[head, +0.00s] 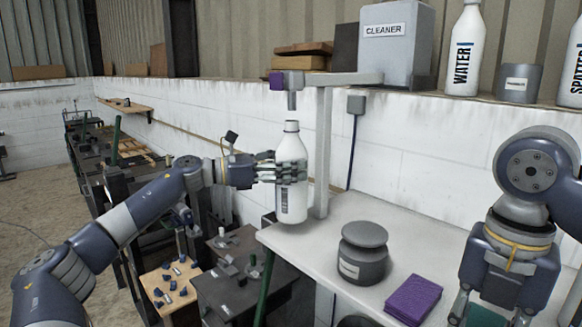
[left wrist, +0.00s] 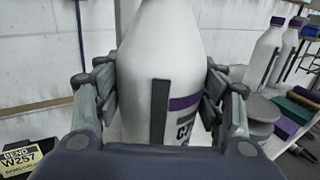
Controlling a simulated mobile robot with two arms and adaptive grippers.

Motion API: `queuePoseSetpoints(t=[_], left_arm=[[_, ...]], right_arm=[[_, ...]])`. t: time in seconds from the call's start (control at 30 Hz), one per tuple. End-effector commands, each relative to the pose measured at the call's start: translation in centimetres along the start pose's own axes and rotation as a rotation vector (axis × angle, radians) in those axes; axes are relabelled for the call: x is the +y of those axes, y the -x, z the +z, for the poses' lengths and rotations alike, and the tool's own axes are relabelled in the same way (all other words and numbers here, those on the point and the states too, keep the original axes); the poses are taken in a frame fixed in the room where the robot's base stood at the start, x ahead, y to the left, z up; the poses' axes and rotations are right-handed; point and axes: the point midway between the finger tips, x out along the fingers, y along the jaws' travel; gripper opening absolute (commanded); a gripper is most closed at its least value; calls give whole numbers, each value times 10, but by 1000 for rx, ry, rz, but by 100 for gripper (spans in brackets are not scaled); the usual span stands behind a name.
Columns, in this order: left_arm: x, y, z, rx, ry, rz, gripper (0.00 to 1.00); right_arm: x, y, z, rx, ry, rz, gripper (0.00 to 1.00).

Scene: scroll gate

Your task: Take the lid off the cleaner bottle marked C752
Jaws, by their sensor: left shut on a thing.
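A white bottle (head: 291,150) with a dark-printed label stands upright in my left gripper (head: 290,172), at the left end of the white table. In the left wrist view, the bottle (left wrist: 165,60) fills the space between the fingers. Its purple-banded label begins with "C7"; the rest is hidden by a finger. My left gripper is shut on its body. The bottle's top shows pale grey in the head view; I cannot tell whether a lid is on it. My right gripper (head: 490,313) is low at the right, its fingertips cut off by the frame.
A stand with an overhead arm (head: 340,78) has a grey nozzle (head: 292,100) just above the bottle. A grey lidded pot (head: 363,255) and purple pads (head: 413,299) lie on the table (head: 335,222). A grey CLEANER box (head: 396,45) and a WATER bottle (head: 465,50) stand on the ledge.

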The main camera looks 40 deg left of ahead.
Motion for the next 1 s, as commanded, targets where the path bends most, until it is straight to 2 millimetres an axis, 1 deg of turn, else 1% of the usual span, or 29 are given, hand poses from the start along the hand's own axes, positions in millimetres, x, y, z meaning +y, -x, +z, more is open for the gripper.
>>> queuePoseSetpoints(t=[0.03, 0.13, 0.47, 0.57, 0.77, 0.93, 0.97, 1.0], left_arm=[[0, -1, 3, -3, -1, -1, 0], [1, -1, -2, 0, -1, -2, 0], [1, -1, -30, -1, 1, 0, 0], [1, -1, -34, -2, -1, 1, 0], [1, -1, -34, -2, -2, 0, 0], [1, -1, -39, -2, -2, 0, 0], [1, -1, -38, 1, -1, 0, 71], [1, -1, -38, 1, -1, 0, 80]], right_arm=[[0, 3, 0, 0, 0, 0, 3], [0, 4, 0, 0, 0, 0, 3], [0, 18, 0, 0, 0, 0, 3], [0, 18, 0, 0, 0, 0, 3], [0, 17, 0, 0, 0, 0, 3], [0, 12, 0, 0, 0, 0, 3], [0, 14, 0, 0, 0, 0, 3], [0, 14, 0, 0, 0, 0, 3]])
